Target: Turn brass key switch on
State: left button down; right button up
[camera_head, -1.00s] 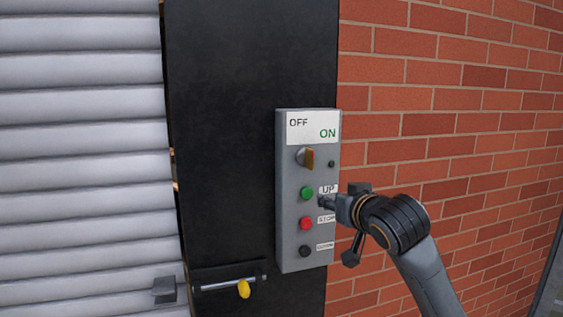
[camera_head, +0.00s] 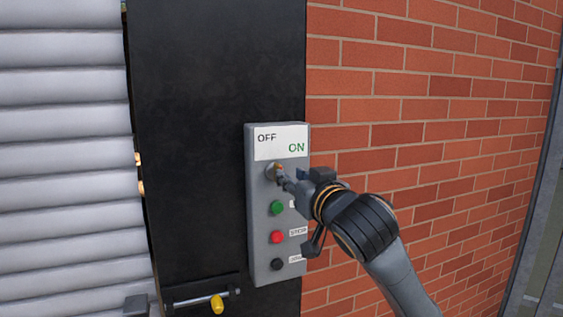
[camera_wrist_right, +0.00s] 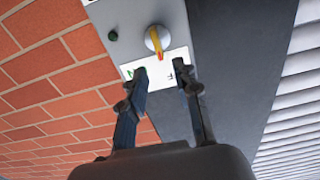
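The brass key switch (camera_head: 272,171) is a round knob with a yellow-orange handle on a grey control box (camera_head: 259,235), below a white plate (camera_head: 280,143) reading OFF and ON. My right gripper (camera_head: 285,180) is at the knob and partly hides it in the head view. In the right wrist view, which shows the box upside down, the knob (camera_wrist_right: 155,38) is just beyond the fingertips. The right fingers (camera_wrist_right: 161,71) are apart with nothing between them. The handle points toward the label plate there; I cannot tell whether a finger touches it. My left gripper is not in view.
Below the switch are a green button (camera_head: 277,208), a red button (camera_head: 276,237) and a black button (camera_head: 277,264). A brick wall (camera_head: 430,110) lies right, a roller shutter (camera_head: 60,150) left. A bolt with a yellow end (camera_head: 217,303) is at lower left.

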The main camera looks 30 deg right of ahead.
jog(key=p+x, duration=0.1)
jog(key=x, duration=0.5)
jog(key=shift+w, duration=0.3)
grip_shut()
